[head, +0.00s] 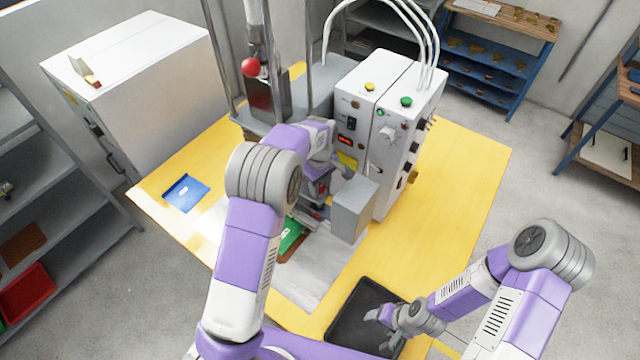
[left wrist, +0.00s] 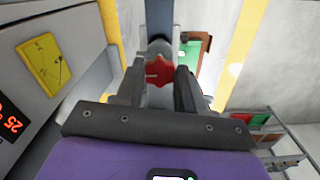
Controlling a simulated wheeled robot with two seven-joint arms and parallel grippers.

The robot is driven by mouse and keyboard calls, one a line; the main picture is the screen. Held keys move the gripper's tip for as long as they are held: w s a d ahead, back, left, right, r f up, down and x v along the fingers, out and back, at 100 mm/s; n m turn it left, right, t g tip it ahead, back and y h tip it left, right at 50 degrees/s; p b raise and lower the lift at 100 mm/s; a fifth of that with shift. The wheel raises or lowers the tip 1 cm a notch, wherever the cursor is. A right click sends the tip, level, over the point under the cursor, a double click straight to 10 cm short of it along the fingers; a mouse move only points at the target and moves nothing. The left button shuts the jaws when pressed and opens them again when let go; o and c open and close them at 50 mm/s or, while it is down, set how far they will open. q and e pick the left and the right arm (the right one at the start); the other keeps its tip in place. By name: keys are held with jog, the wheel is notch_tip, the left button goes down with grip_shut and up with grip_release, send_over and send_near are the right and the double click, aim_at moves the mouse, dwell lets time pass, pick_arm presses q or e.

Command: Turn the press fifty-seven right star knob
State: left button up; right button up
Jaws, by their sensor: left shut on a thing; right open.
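A red star knob (left wrist: 159,71) sits between the two fingers of my left gripper (left wrist: 158,88) in the left wrist view. The fingers are shut on its sides. In the head view my left gripper (head: 318,188) is low in front of the white press unit (head: 385,120), and my arm and wrist hide most of the knob. My right gripper (head: 388,318) is open and empty over the black tray (head: 345,318). I cannot read a number on the press.
The yellow table (head: 460,165) has free room at its right. A green piece (head: 291,236) lies by the left gripper. A grey box (head: 354,209) stands close to its right. A red ball (head: 251,67) is on a lever behind.

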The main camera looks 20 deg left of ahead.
aim_at(320, 188)
pick_arm(q)
jog(key=o, duration=1)
jog(key=shift+r, duration=0.1)
notch_tip(320, 188, up, 8)
jog(key=shift+f, duration=0.25)
